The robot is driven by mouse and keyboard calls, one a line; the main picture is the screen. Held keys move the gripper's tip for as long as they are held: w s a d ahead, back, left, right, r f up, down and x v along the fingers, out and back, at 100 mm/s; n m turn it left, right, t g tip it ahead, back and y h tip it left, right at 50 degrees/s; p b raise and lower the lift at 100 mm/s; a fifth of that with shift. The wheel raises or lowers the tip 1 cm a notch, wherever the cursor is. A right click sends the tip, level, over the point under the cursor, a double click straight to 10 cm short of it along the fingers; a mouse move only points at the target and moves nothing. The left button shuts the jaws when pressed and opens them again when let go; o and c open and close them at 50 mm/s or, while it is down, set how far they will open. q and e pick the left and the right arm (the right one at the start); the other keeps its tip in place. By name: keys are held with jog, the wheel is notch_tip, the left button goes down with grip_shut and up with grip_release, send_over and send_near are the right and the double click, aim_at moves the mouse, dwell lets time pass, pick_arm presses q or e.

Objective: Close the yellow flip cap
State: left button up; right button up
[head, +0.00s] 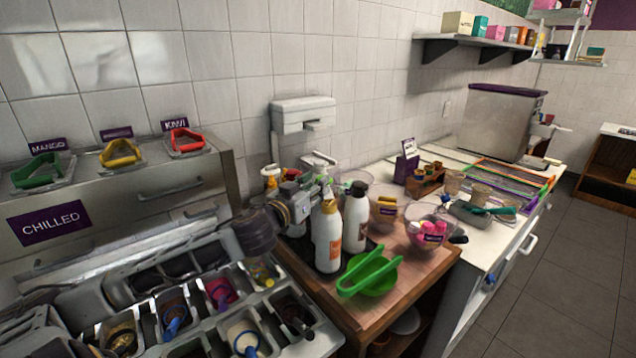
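A yellow triangular loop piece (120,152) sits on a small metal plate on top of the chilled cabinet, between a green one (41,171) and a red one (186,140). I cannot tell whether it is a cap, or open or closed. My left gripper (312,196) reaches in from the left, just behind and beside the white bottles, well right of the triangular pieces. Its fingers overlap the bottles, so I cannot tell how they stand. My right gripper is not in view.
White bottles (327,238) stand on a dark tray on the wooden counter. A green bowl with green tongs (369,275) is in front. Bowls of toppings (432,228) are at the right. Topping bins (222,291) with scoops fill the lower left.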

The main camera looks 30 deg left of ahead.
pick_arm(q)
jog(key=shift+w, duration=1)
grip_shut()
